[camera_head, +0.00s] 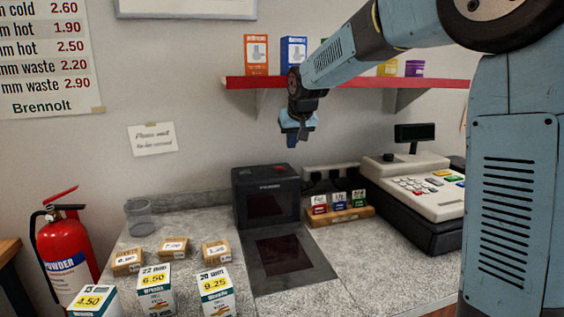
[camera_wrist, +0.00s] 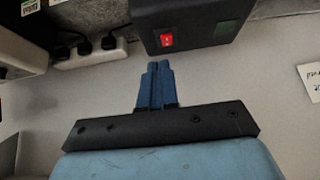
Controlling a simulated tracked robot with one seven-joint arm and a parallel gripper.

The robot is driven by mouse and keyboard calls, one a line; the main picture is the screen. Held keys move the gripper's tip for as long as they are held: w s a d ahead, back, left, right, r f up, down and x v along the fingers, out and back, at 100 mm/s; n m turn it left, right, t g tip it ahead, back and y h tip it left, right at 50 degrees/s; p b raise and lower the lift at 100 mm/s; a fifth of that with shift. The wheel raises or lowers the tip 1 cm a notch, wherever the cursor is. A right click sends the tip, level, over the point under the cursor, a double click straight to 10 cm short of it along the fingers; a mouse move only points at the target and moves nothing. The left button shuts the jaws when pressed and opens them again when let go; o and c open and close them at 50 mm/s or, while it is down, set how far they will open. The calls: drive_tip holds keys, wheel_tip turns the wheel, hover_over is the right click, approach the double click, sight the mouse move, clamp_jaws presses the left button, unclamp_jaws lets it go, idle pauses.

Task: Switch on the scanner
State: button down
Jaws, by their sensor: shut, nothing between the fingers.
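The scanner (camera_head: 266,196) is a black box on the counter against the wall, with a dark glass window on its front and a dark glass plate lying before it. A small red rocker switch (camera_wrist: 166,40) shows on the scanner's dark casing (camera_wrist: 195,14) in the wrist view. My gripper (camera_head: 292,143) hangs above the scanner, apart from it, fingers pointing down. In the wrist view its blue fingers (camera_wrist: 157,66) are together and empty, and their tips appear just below the switch in the picture. Whether the switch is on or off is unclear.
A power strip with plugs (camera_head: 330,178) and a wooden holder with small cards (camera_head: 345,217) stand right of the scanner, then a cash register (camera_head: 415,190). A glass (camera_head: 139,218) and several small boxes stand left. A red-edged shelf (camera_head: 350,83) runs behind my arm.

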sight(281, 168)
drive_tip(key=shift+w+a+f, duration=0.25)
drive_tip(key=shift+w+a, duration=0.45)
drive_tip(key=shift+f, duration=0.15)
drive_tip(key=x, duration=0.9)
drive_tip(key=shift+w+a+f, duration=0.1)
drive_tip(key=shift+w+f, duration=0.15)
drive_tip(key=shift+s+f, duration=0.3)
drive_tip(key=shift+f, duration=0.25)
drive_tip(key=shift+w, duration=0.1)
drive_tip(key=shift+r, duration=0.3)
drive_tip(key=shift+r, duration=0.6)
